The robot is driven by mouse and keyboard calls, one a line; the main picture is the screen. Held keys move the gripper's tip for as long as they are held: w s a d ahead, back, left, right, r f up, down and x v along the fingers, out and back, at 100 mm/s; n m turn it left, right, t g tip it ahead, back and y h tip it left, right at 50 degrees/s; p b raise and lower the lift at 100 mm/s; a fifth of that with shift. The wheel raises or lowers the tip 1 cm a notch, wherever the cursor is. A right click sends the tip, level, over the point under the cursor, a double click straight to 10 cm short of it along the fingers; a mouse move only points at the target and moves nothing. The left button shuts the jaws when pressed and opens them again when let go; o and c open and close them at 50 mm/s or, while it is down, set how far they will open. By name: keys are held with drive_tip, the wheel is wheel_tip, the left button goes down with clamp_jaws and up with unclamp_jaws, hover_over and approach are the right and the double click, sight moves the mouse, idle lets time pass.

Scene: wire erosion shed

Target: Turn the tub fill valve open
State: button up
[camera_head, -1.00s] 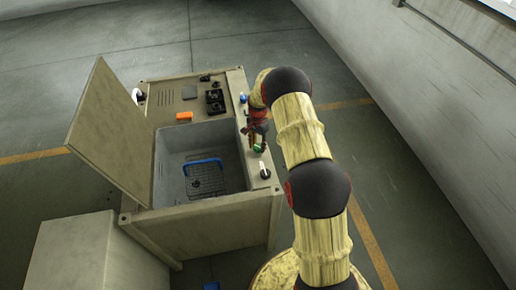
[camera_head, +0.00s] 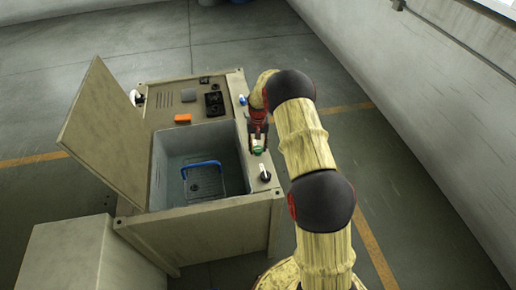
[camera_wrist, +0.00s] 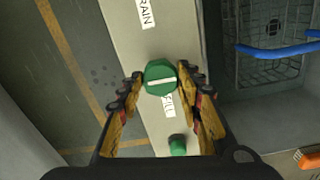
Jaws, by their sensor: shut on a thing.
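The tub fill valve is a green knob with a white bar on top (camera_wrist: 160,77), set on the pale rim beside the tub. A "FILL" label (camera_wrist: 168,105) sits next to it. The bar lies roughly across the rim in the wrist view. The knob also shows in the head view (camera_head: 257,150), partly hidden by my gripper. My gripper (camera_wrist: 160,76) is over the rim with one finger on each side of the knob, shut on it. It shows in the head view too (camera_head: 258,138). The tub (camera_head: 168,163) stands open to the left.
A white-handled knob (camera_head: 265,174) is nearer on the rim; a "DRAIN" label (camera_wrist: 146,14) shows too. A smaller green part (camera_wrist: 177,145) is beyond the fill label. A blue-handled wire basket (camera_head: 203,184) is in the tub. The raised lid (camera_head: 105,135) stands left; an orange block (camera_head: 183,118) lies behind.

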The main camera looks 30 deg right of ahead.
sight(258, 148)
drive_tip(key=shift+w+n, duration=0.1)
drive_tip(key=shift+n, duration=0.2)
drive_tip(key=o, duration=1.1)
drive_tip(key=shift+o, duration=0.3)
wheel_tip(258, 148, up, 12)
idle(0.4)
